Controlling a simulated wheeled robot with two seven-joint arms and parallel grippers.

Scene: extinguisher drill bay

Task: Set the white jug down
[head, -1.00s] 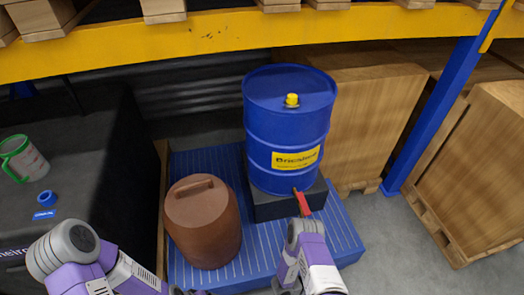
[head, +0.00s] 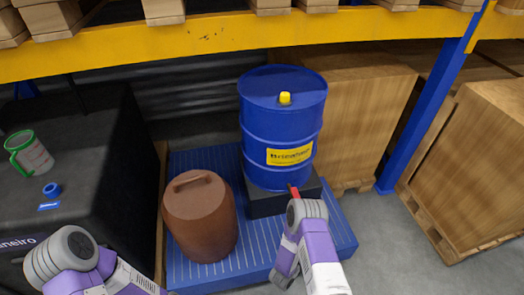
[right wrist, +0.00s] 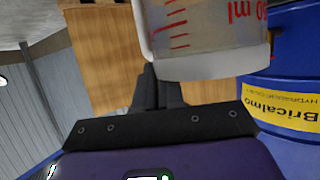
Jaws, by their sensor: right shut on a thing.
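The white jug (right wrist: 205,40) shows in the right wrist view as a pale, translucent vessel with red measuring marks and a white handle at its left. My right gripper (right wrist: 160,85) is shut on it, apparently by the handle. The jug is cut off by the picture's top edge. In the head view my right arm ends in front of the blue drum's foot, and the jug is hidden there. My left arm enters at the lower left; its gripper is out of the picture.
A blue drum (head: 281,130) with a red tap (head: 294,191) stands on a dark block (head: 265,204) on a blue slatted platform (head: 255,255). A brown canister (head: 200,220) is beside it. A green-handled jug (head: 33,152) and blue ring (head: 51,189) are on the black table (head: 95,140).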

